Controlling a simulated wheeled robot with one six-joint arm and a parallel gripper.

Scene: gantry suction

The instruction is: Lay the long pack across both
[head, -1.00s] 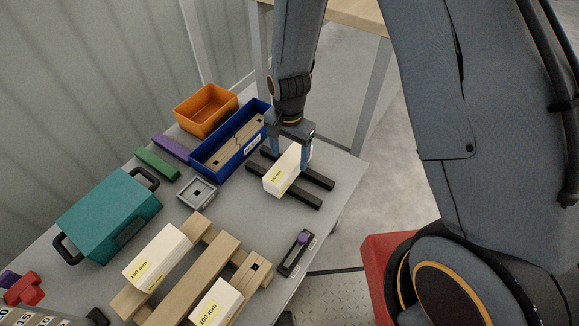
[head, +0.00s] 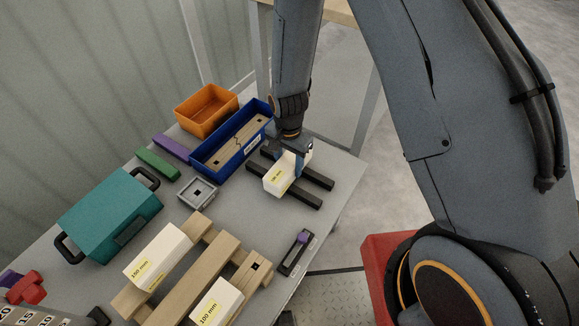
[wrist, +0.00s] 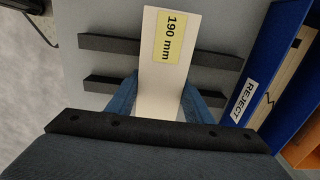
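The long pack (head: 275,181) is a white block with a yellow "190 mm" label. In the wrist view the long pack (wrist: 165,75) runs crosswise over two black parallel bars (head: 318,183); I cannot tell whether it rests on them or is just above. My gripper (head: 292,165) points down at the pack, with a blue finger against its near face. In the wrist view my gripper (wrist: 162,88) has one blue finger at each long side of the pack, seemingly touching it. The far finger is hidden in the head view.
A blue REJECT bin (head: 200,168) stands close behind, holding a wooden piece, with an orange bin (head: 185,108) beyond. A grey square fixture (head: 183,196), teal case (head: 105,215) and wooden pallet (head: 190,280) with two white packs lie left and front. A purple-knobbed black part (head: 290,262) is nearby.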

